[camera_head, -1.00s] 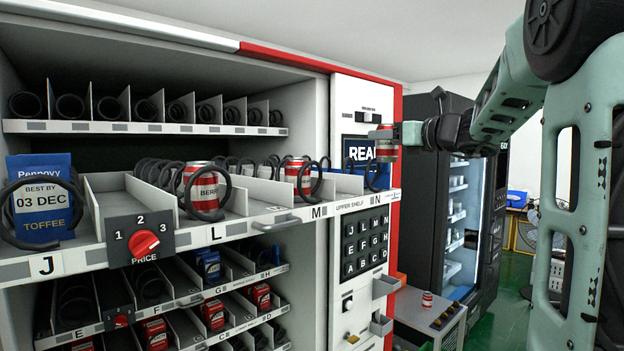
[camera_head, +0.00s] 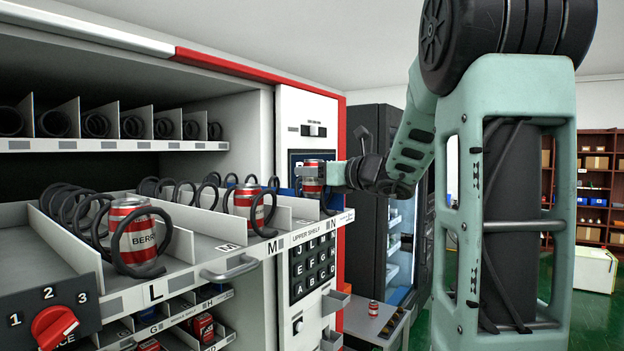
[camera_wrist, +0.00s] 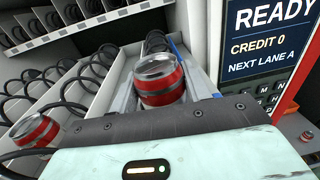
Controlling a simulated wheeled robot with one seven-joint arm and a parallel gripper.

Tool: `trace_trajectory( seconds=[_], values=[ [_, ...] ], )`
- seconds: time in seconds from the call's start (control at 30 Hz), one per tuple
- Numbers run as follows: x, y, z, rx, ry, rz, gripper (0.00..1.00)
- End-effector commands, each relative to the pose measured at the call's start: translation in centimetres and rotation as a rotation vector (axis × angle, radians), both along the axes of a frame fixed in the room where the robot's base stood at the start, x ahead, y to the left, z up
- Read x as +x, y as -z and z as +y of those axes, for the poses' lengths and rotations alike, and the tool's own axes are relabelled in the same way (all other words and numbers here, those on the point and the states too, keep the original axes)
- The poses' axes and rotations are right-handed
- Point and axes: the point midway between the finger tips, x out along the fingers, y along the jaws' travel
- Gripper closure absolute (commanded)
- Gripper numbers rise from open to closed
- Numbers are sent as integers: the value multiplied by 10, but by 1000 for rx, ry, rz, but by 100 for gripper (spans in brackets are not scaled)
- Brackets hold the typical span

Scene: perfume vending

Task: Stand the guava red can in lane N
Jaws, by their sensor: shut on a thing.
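My gripper (camera_head: 312,173) is shut on a red can (camera_head: 313,187) with silver bands, held upright at lane N (camera_head: 331,226) on the upper shelf's right end. The can's label is not readable. In the wrist view the held can (camera_wrist: 161,82) stands just beyond my gripper, with lane N's channel and wire coil behind it. I cannot tell whether its base touches the lane floor. A similar red can (camera_head: 248,205) stands in lane M, inside its coil. Another can, marked BERR and partly hidden by its coil (camera_head: 140,266), stands in lane L (camera_head: 133,218).
Thin white dividers (camera_head: 205,222) separate the lanes. A handle (camera_head: 230,268) sticks out of the shelf front. The display panel (camera_wrist: 262,40) rises close to the right of lane N. A small red can (camera_head: 373,308) stands on a low table below.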

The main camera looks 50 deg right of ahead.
Motion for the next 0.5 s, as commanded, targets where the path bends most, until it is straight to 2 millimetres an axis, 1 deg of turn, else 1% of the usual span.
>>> trace_trajectory(
  seconds=[0.1,0.2,0.5],
  values=[
    [0,16,-1,6,0,2,79],
    [0,24,0,3,0,0,79],
    [0,27,0,-1,-1,-1,79]
  ],
)
